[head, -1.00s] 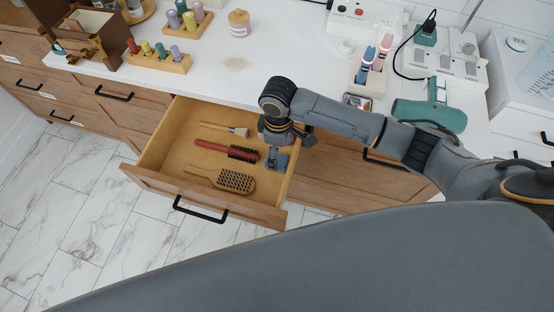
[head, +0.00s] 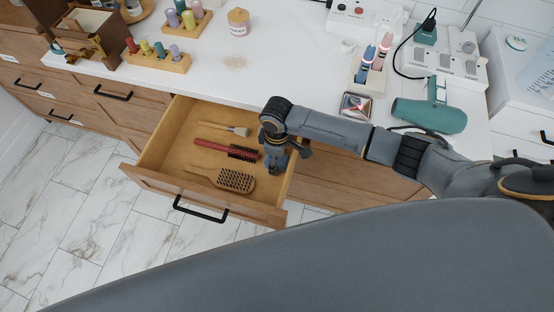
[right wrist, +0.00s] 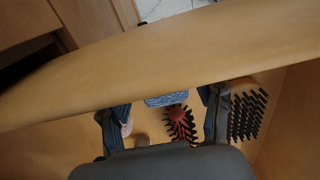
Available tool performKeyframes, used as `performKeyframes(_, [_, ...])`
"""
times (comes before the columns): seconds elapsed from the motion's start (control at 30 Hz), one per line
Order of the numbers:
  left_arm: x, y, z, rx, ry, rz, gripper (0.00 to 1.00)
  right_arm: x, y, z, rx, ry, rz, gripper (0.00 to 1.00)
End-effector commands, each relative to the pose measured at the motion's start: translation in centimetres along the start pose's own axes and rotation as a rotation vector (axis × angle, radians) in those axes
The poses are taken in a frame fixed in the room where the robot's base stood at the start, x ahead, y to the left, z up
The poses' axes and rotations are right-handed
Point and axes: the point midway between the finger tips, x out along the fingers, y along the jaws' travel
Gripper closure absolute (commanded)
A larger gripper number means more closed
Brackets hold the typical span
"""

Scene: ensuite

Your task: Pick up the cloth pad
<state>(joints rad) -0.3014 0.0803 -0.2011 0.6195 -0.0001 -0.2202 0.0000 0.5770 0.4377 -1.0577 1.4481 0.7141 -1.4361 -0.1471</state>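My right gripper (head: 277,163) is down inside the open drawer, at its right end. In the right wrist view, its two fingers (right wrist: 165,112) stand apart with a gap between them. A small light-blue textured piece (right wrist: 172,99), which looks like the cloth pad, shows in that gap, close to the drawer wall; I see no finger closed on it. Most of it is hidden, and my arm covers that spot in the head view. My left gripper is not in view.
The drawer (head: 150,183) also holds a red round brush (head: 228,150), a wooden paddle brush (head: 236,180) and a small wooden-handled brush (head: 238,130). Its walls stand close around my right gripper. A teal hair dryer (head: 430,115) lies on the counter (head: 290,70) above.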

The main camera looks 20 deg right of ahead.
Motion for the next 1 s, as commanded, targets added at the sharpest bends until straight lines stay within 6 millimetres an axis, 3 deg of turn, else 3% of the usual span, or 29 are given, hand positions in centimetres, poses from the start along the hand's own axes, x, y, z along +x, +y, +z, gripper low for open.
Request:
performKeyframes(0.03, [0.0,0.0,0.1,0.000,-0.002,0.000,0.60,0.0,0.0,0.0,0.000,0.000,0.000,0.54])
performKeyframes(0.1, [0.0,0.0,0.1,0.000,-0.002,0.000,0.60,0.0,0.0,0.0,0.000,0.000,0.000,0.69])
performKeyframes(0.13, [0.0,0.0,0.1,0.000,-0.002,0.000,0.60,0.0,0.0,0.0,0.000,0.000,0.000,0.70])
performKeyframes(0.57, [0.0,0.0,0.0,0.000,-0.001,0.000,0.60,-0.6,0.0,0.0,0.000,0.001,0.000,0.71])
performKeyframes(0.77, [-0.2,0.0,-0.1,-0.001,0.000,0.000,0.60,-3.1,0.1,-0.1,-0.001,0.004,0.001,0.71])
performKeyframes(1.0, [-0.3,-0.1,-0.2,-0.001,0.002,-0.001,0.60,-8.1,0.1,-0.1,-0.001,0.004,0.001,0.71])
